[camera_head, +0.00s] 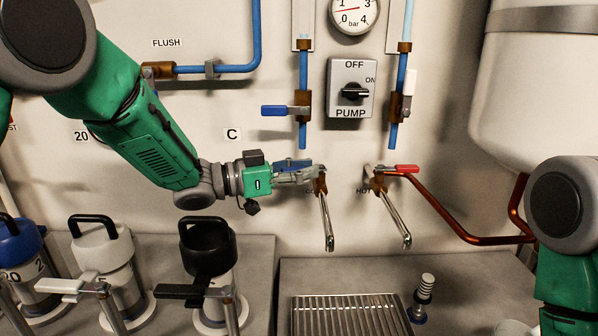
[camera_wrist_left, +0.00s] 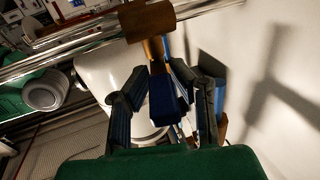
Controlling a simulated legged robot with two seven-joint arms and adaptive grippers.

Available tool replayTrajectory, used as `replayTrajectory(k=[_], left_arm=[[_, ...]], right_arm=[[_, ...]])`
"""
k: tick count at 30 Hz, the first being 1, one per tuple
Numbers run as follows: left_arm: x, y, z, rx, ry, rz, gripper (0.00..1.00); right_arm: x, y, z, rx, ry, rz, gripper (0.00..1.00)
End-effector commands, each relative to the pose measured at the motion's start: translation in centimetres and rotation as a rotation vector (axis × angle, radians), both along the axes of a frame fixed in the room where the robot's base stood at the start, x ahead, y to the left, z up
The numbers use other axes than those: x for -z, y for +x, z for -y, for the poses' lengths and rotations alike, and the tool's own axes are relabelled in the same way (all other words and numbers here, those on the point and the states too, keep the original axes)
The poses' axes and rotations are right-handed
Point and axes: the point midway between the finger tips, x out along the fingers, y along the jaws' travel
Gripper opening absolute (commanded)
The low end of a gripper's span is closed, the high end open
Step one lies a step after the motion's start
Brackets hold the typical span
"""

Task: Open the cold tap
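The cold tap is on the wall at the middle of the head view, with a brass body (camera_head: 321,184), a chrome spout (camera_head: 327,225) and a blue lever (camera_head: 291,162) pointing left. My left gripper (camera_head: 298,175) is at this lever, reaching in from the left. In the left wrist view, the blue lever (camera_wrist_left: 164,100) lies between the two dark fingers (camera_wrist_left: 166,97), which stand apart with gaps visible beside it. The brass body (camera_wrist_left: 147,20) is beyond the fingertips. The fingers partly hide the lever in the head view. My right gripper is out of view.
The hot tap with a red lever (camera_head: 402,168) is just right of the cold tap. A blue-handled valve (camera_head: 285,110) and the pump switch (camera_head: 352,88) are above. A drain grate (camera_head: 345,315) lies below. Black-handled (camera_head: 207,250) and white-handled (camera_head: 98,245) fittings stand lower left.

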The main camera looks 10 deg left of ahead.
Motion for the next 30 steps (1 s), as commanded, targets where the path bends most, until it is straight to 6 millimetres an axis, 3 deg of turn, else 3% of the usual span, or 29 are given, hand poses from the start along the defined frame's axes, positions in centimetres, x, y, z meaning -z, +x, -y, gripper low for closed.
replayTrajectory(k=[13, 24, 30], left_arm=[[0.1, -0.4, -1.4, 0.000, -0.004, -0.001, 0.38], [0.2, -3.2, -7.4, 0.001, 0.001, 0.000, 0.38], [0.2, -4.3, -9.7, 0.003, 0.004, 0.000, 0.38]], right_arm=[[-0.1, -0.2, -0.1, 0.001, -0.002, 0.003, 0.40], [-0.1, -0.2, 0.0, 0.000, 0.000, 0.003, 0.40], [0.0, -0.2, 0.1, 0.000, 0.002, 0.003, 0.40]])
